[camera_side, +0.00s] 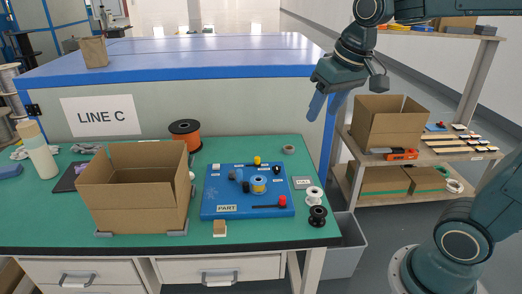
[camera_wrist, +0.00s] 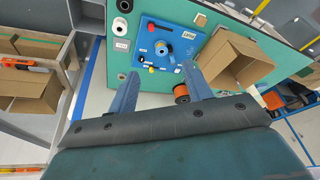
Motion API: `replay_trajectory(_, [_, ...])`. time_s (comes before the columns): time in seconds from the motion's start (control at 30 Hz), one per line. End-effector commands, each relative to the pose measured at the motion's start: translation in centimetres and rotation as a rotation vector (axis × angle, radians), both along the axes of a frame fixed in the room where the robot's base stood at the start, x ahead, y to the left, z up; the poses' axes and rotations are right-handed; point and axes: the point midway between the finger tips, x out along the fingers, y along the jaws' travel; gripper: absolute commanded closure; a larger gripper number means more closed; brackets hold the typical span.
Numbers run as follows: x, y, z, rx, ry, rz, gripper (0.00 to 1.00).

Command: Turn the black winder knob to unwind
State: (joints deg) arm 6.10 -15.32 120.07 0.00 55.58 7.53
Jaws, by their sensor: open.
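The blue winder board (camera_side: 220,195) lies on the green bench top. It also shows in the wrist view (camera_wrist: 182,28), between and beyond my fingertips. A blue winder with a yellow-rimmed spool (camera_side: 258,184) sits near its middle. A small black part (camera_side: 246,187) beside the spool looks like the winder knob, but it is too small to be sure. My gripper (camera_side: 326,108) is open and empty, high in the air to the right of the board and apart from it. Its two blue fingers are spread in the wrist view (camera_wrist: 158,78).
An open cardboard box (camera_side: 130,208) stands left of the board, with an orange spool (camera_side: 185,135) behind it. White (camera_side: 313,196) and black (camera_side: 317,216) spools stand at the bench's right edge. A shelf (camera_side: 425,150) with another box (camera_side: 388,123) is at right.

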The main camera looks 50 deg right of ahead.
Motion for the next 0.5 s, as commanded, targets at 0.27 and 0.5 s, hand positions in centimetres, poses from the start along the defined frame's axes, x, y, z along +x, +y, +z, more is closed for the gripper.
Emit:
replay_trajectory(0.27, [6.3,-2.5,-1.0,0.026,0.067,-0.103,0.50])
replay_trajectory(0.5, [11.3,-5.0,-3.0,0.048,0.121,-0.192,0.50])
